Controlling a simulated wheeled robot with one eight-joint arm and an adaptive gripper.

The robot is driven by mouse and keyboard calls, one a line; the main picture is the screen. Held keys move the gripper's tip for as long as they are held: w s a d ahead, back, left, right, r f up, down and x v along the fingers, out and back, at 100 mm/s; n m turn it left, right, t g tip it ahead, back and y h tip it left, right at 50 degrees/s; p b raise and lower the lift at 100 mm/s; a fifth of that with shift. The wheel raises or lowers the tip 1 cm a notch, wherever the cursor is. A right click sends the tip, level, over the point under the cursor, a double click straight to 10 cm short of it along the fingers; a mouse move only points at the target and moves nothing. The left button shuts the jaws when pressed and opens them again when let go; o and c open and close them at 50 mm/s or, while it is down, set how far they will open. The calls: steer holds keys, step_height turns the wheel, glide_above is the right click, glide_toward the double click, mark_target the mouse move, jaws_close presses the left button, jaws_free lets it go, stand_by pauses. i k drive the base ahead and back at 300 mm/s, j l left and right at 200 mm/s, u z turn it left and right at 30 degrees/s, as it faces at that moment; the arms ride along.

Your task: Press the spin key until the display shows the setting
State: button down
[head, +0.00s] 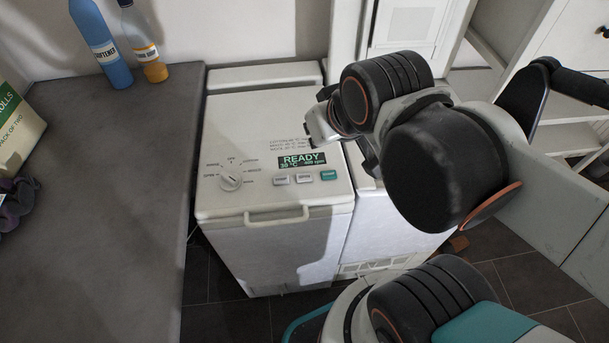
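The left white toploader (272,240) has a control panel on its top. Its display (302,160) reads READY, with 30 °C and a small rpm figure below that looks like 400. Below it sit two pale grey keys and a teal key (328,175). The middle grey key looks like the spin key (304,179); its label is small. A round dial (230,180) is at the left, with labels around it. Small printed lines above the display are partly covered by my arm. My gripper (324,123) is above the machine's right side, apart from the keys; its fingers are mostly hidden.
A second white toploader (375,225) stands close on the right, largely behind my arm. A grey counter (110,180) on the left holds a blue bottle (101,45), an orange bottle (146,48) and a pack of rolls (18,130). A handle bar (276,217) crosses the left machine's front edge.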

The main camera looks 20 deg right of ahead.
mark_target(303, 177)
steer(key=k+j+z, duration=0.2)
steer(key=z, duration=0.15)
steer(key=k+j+z, duration=0.2)
steer(key=z, duration=0.2)
steer(key=k+j+z, duration=0.35)
steer(key=i+l, duration=0.1)
